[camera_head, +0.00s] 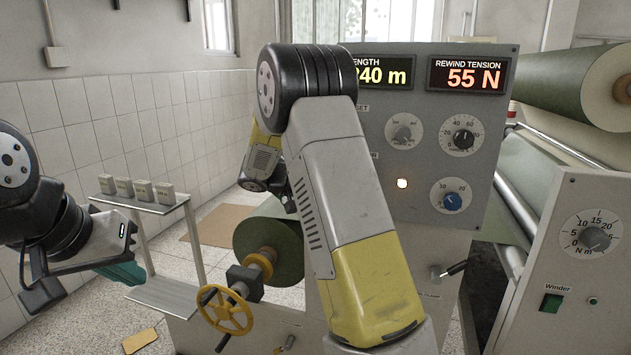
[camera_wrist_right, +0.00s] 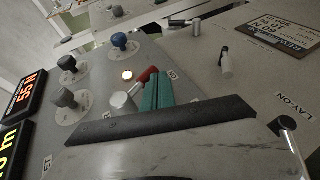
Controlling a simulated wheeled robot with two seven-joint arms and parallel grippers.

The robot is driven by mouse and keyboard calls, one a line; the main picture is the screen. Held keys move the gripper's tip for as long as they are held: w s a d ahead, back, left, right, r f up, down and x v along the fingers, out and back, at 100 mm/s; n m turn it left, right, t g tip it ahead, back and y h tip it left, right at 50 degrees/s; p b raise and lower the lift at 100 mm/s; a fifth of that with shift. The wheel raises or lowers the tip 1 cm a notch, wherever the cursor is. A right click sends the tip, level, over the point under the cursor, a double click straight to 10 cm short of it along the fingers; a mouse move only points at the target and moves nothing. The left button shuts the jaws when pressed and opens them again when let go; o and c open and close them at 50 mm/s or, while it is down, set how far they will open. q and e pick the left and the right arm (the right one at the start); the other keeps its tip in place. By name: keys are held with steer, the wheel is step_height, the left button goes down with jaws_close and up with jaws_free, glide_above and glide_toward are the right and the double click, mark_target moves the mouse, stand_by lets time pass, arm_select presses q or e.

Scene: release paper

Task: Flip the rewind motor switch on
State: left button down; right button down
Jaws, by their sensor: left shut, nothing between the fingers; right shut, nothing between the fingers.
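In the right wrist view a red-tipped lever (camera_wrist_right: 148,75) stands on the grey panel beside a lit white lamp (camera_wrist_right: 127,76); I cannot read a label that names it as the rewind motor switch. My right gripper (camera_wrist_right: 160,91) is shut and empty, its teal fingers close beside the lever; I cannot tell whether they touch. In the head view my right arm hides this gripper and the lever, while the control panel (camera_head: 487,125) and lit lamp (camera_head: 402,183) show. My left gripper (camera_head: 122,273) is shut and empty at the left, away from the panel.
The panel carries a blue knob (camera_head: 451,199), a black knob (camera_head: 463,138) and the rewind tension display (camera_head: 468,75), reading 55 N. A yellow handwheel (camera_head: 225,311) stands at the front. A shelf (camera_head: 158,204) with small boxes is at left. A winder box (camera_head: 592,257) is at right.

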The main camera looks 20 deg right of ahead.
steer(key=shift+s+d+h, duration=0.15)
steer(key=shift+d+h, duration=0.1)
steer(key=shift+h, duration=0.25)
steer(key=shift+s, duration=0.1)
steer(key=shift+f, duration=0.1)
